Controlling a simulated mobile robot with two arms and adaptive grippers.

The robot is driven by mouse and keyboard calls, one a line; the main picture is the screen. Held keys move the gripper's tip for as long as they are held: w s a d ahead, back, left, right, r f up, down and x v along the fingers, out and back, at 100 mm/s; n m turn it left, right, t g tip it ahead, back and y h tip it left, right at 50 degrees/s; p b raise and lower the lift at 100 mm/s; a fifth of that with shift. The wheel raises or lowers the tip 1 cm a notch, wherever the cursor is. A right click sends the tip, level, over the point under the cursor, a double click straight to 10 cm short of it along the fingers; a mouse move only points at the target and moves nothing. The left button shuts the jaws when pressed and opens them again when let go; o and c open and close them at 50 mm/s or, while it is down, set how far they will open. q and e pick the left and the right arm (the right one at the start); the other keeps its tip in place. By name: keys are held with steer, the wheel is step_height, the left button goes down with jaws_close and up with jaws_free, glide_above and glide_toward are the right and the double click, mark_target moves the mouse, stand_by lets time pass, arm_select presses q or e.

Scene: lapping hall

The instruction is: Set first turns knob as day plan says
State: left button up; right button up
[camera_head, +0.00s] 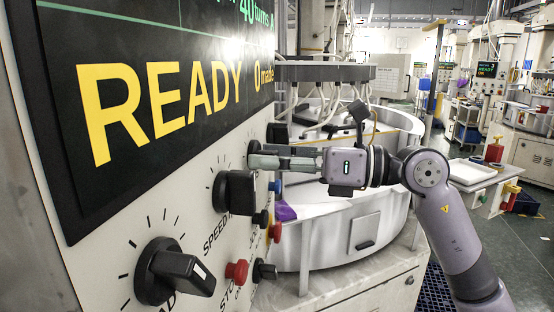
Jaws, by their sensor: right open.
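A control panel (110,235) fills the left side, with a row of black knobs running away from me. The nearest knob (175,273) has a white mark, and its label is partly hidden. The second knob (236,191) is beside the word SPEED. A third knob (253,148) is partly hidden behind my right gripper (265,157), and a farther one (277,133) shows just above the fingers. My right gripper is open, its fingertips at the third knob; I cannot tell whether they touch it. No turns label is readable on the knobs. My left gripper is not in view.
A dark display (160,90) above the knobs reads READY, "40 turns" and "0 made". A red button (237,271) sits low on the panel. A round lapping machine (330,235) stands behind my right arm. A white tray (470,172) is at right.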

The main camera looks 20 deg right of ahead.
steer(key=v, duration=1.2)
